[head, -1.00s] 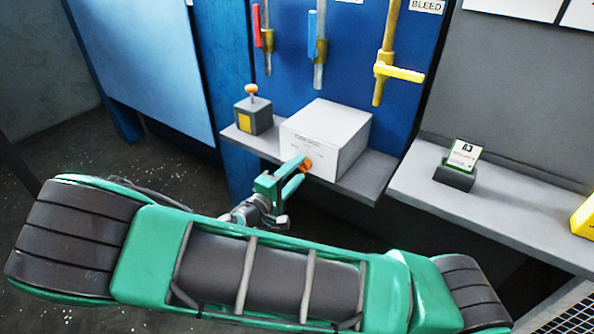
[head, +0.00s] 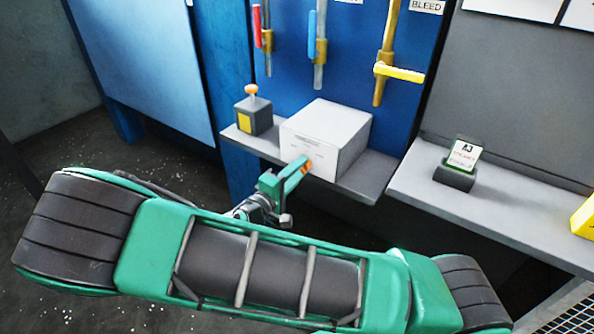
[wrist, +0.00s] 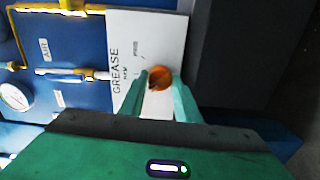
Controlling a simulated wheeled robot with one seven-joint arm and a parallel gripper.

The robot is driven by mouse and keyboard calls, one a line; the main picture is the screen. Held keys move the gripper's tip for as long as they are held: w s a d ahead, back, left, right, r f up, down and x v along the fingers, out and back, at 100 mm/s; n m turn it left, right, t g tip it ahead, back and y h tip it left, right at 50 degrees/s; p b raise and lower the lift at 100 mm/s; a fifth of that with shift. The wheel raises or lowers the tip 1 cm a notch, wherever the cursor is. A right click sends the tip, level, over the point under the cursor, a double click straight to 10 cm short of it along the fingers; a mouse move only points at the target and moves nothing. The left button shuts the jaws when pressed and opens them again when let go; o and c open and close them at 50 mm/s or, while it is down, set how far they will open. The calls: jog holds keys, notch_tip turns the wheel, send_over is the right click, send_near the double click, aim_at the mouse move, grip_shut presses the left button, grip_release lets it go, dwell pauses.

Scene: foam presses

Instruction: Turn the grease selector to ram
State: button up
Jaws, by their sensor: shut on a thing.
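The grease selector is a white box (head: 328,135) on a grey shelf, with printed labels on its front face. In the wrist view the box face (wrist: 125,50) shows the word GREASE, turned sideways. Its orange knob (wrist: 160,78) sits on that face, between my green fingers. My gripper (head: 300,168) is at the front of the box, shut on the orange knob. In the head view the knob is mostly hidden by the fingers. The smaller labels are too blurred to read, and I cannot tell which setting the knob points at.
A grey box with an orange button (head: 252,92) stands left of the selector. Pipes with red, blue and yellow handles (head: 399,72) hang on the blue panel above. A card in a dark holder (head: 455,177) stands on the right shelf. A yellow object (head: 586,218) is at the right edge.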

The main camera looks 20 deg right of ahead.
jog(key=shift+f+m, duration=0.2)
jog(key=shift+m, duration=3.8)
jog(key=o, duration=1)
jog(key=shift+o, duration=0.2)
jog(key=shift+r, duration=0.1)
jog(key=v, duration=1.1)
jog(key=shift+w, duration=0.1)
